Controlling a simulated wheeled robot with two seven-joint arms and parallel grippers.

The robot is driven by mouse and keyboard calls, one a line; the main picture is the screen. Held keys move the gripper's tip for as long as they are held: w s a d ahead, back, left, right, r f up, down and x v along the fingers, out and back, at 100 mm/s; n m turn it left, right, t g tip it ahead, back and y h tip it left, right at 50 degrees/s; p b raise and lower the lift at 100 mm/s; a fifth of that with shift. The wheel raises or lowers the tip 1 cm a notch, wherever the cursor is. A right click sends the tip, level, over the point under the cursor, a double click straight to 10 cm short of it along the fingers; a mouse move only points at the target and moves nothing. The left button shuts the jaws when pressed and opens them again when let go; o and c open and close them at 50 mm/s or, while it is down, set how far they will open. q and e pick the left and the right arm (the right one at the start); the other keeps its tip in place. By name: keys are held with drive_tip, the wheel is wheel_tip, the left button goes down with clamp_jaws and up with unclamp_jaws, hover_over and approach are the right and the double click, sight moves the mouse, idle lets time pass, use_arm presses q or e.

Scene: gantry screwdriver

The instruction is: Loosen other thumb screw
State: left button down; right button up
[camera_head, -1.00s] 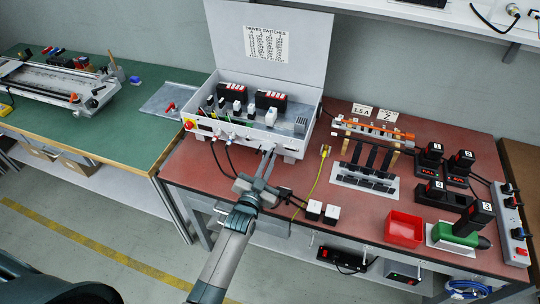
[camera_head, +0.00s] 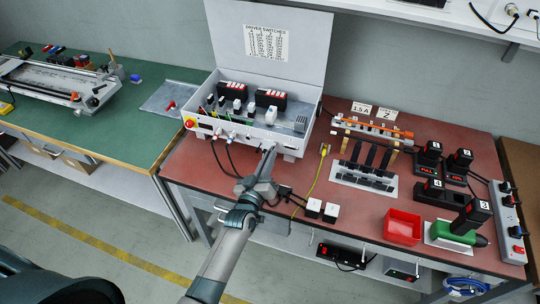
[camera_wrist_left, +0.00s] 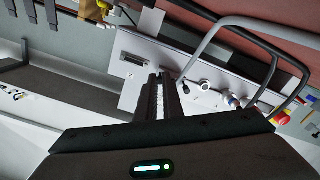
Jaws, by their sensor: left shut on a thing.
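The open grey control box (camera_head: 285,136) stands on the red-brown bench with its lid up. My left gripper (camera_head: 269,148) reaches its front panel, right of the cable plugs (camera_head: 226,137). In the left wrist view the two dark fingers (camera_wrist_left: 158,92) are close together against the panel (camera_wrist_left: 137,50). They are shut on a small part there, taken to be the thumb screw, which the fingers hide. My right gripper is not in view.
Black cables (camera_head: 229,160) hang from the plugs left of my gripper, and cables loop close by in the left wrist view (camera_wrist_left: 270,75).

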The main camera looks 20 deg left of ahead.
use_arm(q)
drive_tip(key=c, duration=2.1)
unclamp_jaws()
drive_tip(key=shift+m+p, duration=1.15)
drive_tip(key=shift+m, duration=3.85)
